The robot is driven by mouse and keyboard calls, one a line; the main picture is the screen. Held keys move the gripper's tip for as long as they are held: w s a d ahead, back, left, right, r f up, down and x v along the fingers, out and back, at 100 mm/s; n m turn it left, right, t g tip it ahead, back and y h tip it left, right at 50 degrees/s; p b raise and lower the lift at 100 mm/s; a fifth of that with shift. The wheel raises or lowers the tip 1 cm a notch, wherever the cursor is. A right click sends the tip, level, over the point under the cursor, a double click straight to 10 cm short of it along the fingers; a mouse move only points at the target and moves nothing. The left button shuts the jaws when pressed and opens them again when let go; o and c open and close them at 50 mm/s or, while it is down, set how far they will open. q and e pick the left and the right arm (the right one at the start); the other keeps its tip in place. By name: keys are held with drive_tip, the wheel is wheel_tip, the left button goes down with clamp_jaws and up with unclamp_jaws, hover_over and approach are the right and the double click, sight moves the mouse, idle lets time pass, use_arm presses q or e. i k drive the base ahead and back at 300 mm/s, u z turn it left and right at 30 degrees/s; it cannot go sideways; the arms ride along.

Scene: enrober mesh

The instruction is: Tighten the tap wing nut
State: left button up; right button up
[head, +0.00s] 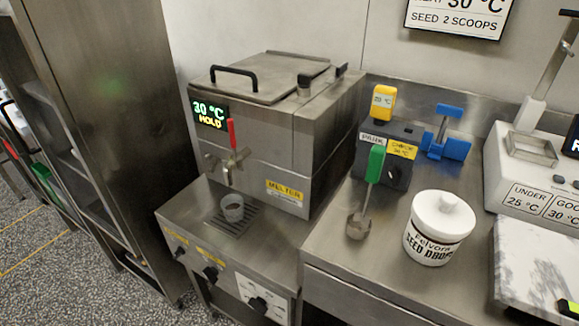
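The melter (275,135) is a steel box with a lid and a display reading 30 °C HOLD. Its steel tap (229,167) sticks out of the front face, with a red lever (232,133) standing nearly upright above it. Small metal wing-like parts show at the tap body; the wing nut is too small to tell apart clearly or to judge whether it is tight. Neither of my grippers is in view.
A ladle with a green handle (375,164) leans at a dark holder box (398,178) on the right counter. A white lidded seed tub (438,230) stands nearby. A blue clamp-like tool (446,138) is behind. A tall steel cabinet (115,130) stands left of the melter.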

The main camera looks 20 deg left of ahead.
sight(214, 160)
drive_tip(key=z, duration=0.8)
drive_tip(key=i, duration=1.05)
drive_tip(key=u, duration=0.45)
